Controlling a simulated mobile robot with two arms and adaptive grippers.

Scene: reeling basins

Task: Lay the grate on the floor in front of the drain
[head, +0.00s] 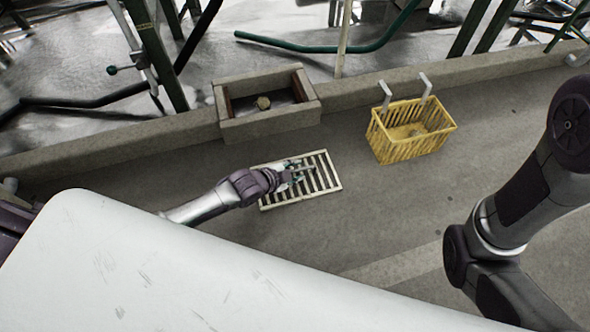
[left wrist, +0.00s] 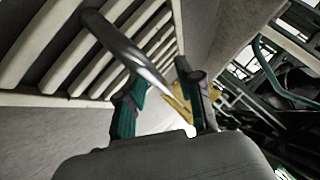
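The pale slatted grate (head: 329,170) lies on the floor in front of the drain, apparently flat, a little to its right. The drain (head: 270,123) is a low concrete box against the kerb, open on top. My left gripper (head: 300,172) is over the grate in the head view. In the left wrist view the grate (left wrist: 70,103) fills the upper left, with a curved grey handle (left wrist: 137,62). The fingers of my left gripper (left wrist: 160,90) stand apart, with the handle running between them. Contact is unclear. My right gripper is out of view.
A yellow basket (head: 410,151) hangs by two hooks on the kerb (head: 355,92), right of the drain. Green frames and pipes (head: 345,46) stand behind the kerb. The floor right of the grate is clear.

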